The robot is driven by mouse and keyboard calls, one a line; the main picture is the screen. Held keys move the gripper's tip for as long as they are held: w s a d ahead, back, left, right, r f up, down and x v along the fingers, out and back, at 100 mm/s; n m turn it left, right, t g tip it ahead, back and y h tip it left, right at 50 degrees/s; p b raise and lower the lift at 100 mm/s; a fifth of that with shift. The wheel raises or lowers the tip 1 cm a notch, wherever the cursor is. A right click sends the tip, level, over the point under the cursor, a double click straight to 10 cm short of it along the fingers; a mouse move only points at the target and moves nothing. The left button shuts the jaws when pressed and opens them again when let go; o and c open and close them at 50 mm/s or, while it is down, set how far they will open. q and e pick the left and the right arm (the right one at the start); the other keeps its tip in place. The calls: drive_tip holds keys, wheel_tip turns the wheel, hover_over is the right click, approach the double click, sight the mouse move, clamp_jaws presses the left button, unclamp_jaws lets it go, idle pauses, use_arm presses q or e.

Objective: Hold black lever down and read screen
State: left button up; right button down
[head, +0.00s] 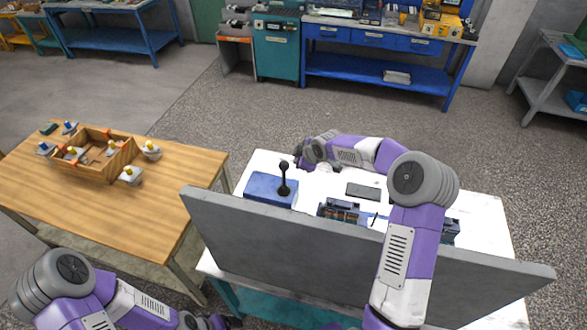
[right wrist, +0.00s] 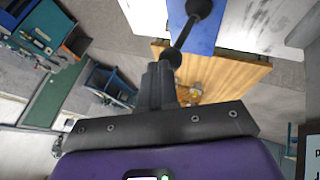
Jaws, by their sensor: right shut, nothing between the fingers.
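The black lever (head: 284,180) stands roughly upright on a blue box (head: 262,188) at the left end of the white table. In the right wrist view the lever (right wrist: 185,35) shows just beyond my fingers. My right gripper (head: 299,157) is shut and empty, on the far right side of the lever; I cannot tell whether it touches it. The shut fingers also show in the right wrist view (right wrist: 161,75).
A large grey upright panel (head: 330,235) runs along the near side of the white table (head: 475,210). A dark flat plate (head: 363,191) and a motor-like part (head: 340,210) lie behind it. A wooden table (head: 185,175) with a wooden box (head: 122,158) stands left.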

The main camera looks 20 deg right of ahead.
drive_tip(key=shift+s+d+r, duration=0.2)
drive_tip(key=shift+d+r, duration=0.05)
drive_tip(key=shift+r, duration=0.4)
drive_tip(key=shift+s+d+r, duration=0.2)
drive_tip(key=shift+r, duration=0.4)
